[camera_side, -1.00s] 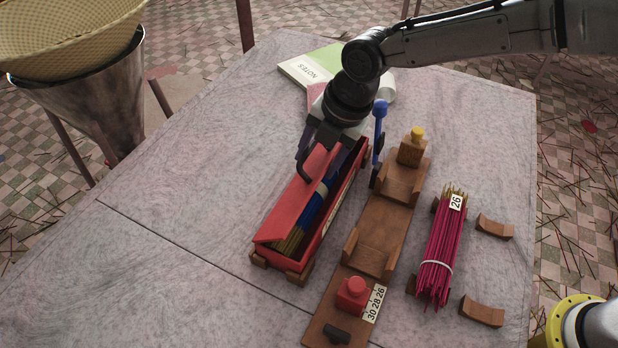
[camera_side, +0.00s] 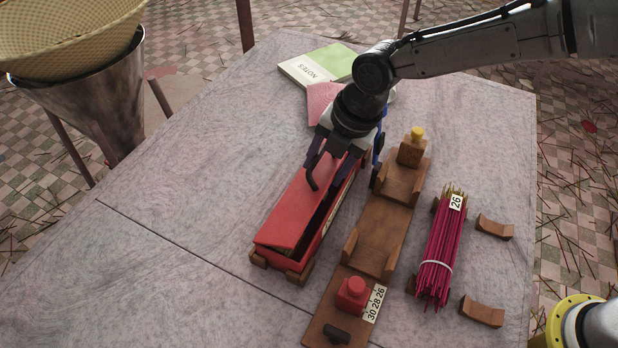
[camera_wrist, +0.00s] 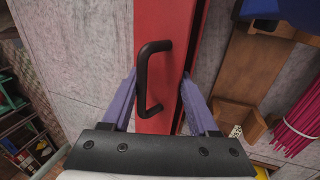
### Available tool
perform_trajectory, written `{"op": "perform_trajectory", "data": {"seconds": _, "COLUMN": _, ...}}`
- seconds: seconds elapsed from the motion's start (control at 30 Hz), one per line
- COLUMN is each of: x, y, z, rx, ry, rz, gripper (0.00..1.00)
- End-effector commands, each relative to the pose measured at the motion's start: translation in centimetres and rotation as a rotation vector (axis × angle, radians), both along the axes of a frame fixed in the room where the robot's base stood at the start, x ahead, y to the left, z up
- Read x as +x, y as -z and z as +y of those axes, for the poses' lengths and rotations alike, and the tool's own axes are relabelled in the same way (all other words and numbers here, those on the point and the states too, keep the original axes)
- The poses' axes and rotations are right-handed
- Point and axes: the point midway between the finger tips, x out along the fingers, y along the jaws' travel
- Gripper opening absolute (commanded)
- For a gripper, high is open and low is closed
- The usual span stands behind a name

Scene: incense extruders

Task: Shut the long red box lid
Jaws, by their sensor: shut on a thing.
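The long red box (camera_side: 322,236) lies on the table with its red lid (camera_side: 288,218) slightly raised. A narrow dark gap shows along the lid's right side, widest towards the near end. The black handle (camera_wrist: 146,80) stands on the lid in the wrist view, between my fingers. The sticks inside are almost wholly hidden by the lid.
A wooden stand (camera_side: 379,238) with a red knob block (camera_side: 352,294) is close right of the box. Pink sticks (camera_side: 437,250) lie farther right. A green notebook (camera_side: 322,65) and a pink cloth (camera_side: 320,100) are behind. The table left of the box is clear.

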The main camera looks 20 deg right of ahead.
Motion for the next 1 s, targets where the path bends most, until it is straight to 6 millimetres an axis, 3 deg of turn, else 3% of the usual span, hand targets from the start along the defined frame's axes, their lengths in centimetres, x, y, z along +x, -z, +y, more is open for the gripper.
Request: {"op": "perform_trajectory", "data": {"seconds": 1.0, "x": -0.7, "y": 1.5, "z": -0.7, "rx": 0.001, "ry": 0.001, "rz": 0.001, "gripper": 0.4}}
